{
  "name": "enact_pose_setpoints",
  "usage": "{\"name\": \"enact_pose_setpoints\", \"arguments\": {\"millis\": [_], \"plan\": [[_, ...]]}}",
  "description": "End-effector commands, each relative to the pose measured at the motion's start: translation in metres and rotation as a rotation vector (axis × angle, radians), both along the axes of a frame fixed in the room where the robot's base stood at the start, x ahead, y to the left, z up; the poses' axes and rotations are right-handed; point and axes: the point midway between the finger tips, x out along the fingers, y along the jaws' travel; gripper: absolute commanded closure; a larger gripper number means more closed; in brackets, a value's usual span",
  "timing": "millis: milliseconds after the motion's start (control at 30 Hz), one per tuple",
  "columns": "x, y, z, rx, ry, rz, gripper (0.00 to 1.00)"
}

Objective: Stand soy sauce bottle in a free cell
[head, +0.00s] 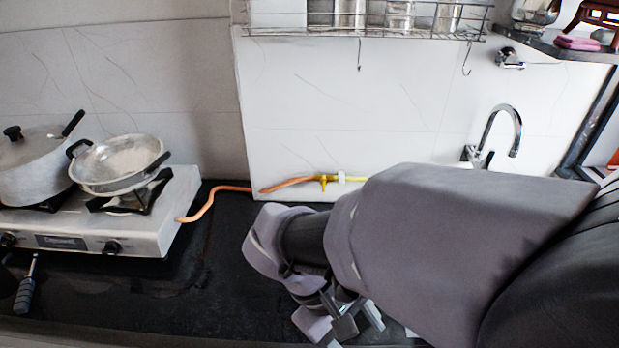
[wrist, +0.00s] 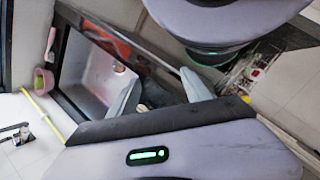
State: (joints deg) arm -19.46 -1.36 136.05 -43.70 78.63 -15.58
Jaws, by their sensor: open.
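My gripper (head: 345,322) is low in the middle of the head view, over the front part of the black counter and partly hidden by my arm. It is open, and I see nothing between its fingers. I can make out no soy sauce bottle and no holder with cells in either view. My arm covers much of the right side of the counter in the head view. The wrist view is tilted and largely filled by parts of my own arm.
A white stove (head: 150,215) with a pot (head: 35,175) and a pan (head: 118,160) stands left. An orange hose (head: 205,205) runs along the wall from it. A wire rack (head: 400,18) hangs above. A tap (head: 510,125) stands at the right. The counter (head: 215,290) between stove and gripper is bare.

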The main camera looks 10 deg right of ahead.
Motion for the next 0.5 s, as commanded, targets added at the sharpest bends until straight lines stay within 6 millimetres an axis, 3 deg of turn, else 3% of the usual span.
{"name": "enact_pose_setpoints", "arguments": {"millis": [133,200,333,500], "plan": [[0.025,-0.012,-0.020,-0.304,0.266,0.328,0.43],[0.049,-0.010,-0.032,-0.504,0.407,0.536,0.43],[0.094,0.015,-0.060,-0.851,0.592,0.878,0.43],[0.118,0.043,-0.086,-1.077,0.676,1.090,0.43]]}}
